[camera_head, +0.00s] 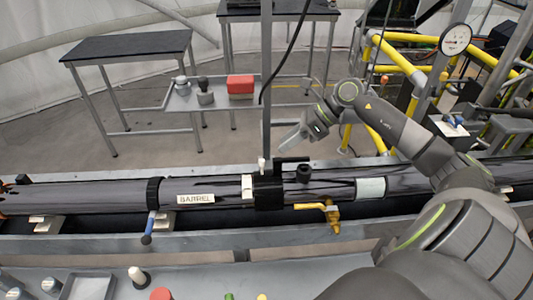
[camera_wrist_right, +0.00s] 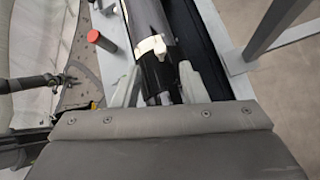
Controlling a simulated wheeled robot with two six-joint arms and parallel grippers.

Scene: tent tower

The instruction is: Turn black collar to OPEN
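The long dark barrel (camera_head: 220,190) lies across the head view, with a "BARREL" label on it. A black ring-like collar (camera_head: 154,193) sits around it left of the label, and a black block-like collar (camera_head: 268,190) sits around it near the middle. I cannot tell which is the task's collar, and no OPEN mark is legible. My right gripper (camera_head: 293,138) is above and behind the barrel, apart from it. In the right wrist view its two fingers (camera_wrist_right: 158,88) are spread, with the barrel and a cream clip (camera_wrist_right: 152,47) showing between and beyond them. My left gripper is out of view.
A blue-tipped lever (camera_head: 148,232) hangs below the ring, and a brass valve (camera_head: 332,215) hangs at right. An upright metal post (camera_head: 266,90) stands behind the barrel close to my right gripper. A small shelf (camera_head: 210,97) holds a red block. Yellow rails and a gauge (camera_head: 455,39) stand at right.

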